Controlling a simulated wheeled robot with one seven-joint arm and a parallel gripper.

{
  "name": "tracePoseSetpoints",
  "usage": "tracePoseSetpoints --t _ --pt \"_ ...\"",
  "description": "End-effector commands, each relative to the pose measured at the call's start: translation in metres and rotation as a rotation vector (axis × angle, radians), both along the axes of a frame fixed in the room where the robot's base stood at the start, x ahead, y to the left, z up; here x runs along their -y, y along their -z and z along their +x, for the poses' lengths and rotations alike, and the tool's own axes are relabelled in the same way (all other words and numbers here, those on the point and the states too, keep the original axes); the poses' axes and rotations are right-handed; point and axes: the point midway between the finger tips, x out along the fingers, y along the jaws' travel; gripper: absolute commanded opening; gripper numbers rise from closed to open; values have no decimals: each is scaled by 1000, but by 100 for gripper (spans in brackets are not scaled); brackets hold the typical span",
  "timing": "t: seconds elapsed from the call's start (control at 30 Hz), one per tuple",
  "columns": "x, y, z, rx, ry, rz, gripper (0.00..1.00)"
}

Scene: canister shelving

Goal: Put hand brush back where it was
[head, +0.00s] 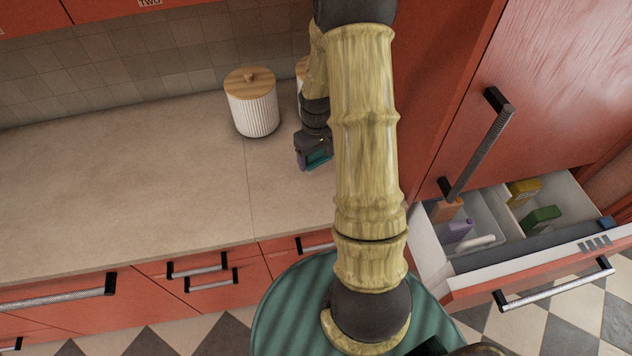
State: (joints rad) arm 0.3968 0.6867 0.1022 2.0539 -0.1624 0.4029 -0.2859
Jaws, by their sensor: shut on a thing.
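My gripper (316,158) is over the counter in the head view, right of the white canister, partly behind my arm. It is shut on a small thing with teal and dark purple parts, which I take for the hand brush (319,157). Most of that thing is hidden by the gripper, so its shape and bristles cannot be made out. I cannot tell whether it touches the counter. The white ribbed canister (253,112) with a wooden lid stands upright near the wall. A second canister (301,72) is mostly hidden behind my arm.
An open drawer (437,257) at the right holds a purple bottle (458,231), a yellow box (524,191), a green box (540,218) and other items. A tall red cabinet door (540,70) rises above it. The counter's left part (110,190) is clear.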

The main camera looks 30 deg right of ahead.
Motion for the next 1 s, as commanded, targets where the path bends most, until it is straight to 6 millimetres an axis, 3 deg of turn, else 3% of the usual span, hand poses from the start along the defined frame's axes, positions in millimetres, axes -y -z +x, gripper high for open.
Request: tracePoseSetpoints --t 0.4,0.83,1.0 --pt "0 51 -1 -4 -1 2 58" --pt "4 59 -1 -1 7 0 58" --pt "2 74 -1 -4 3 1 58"
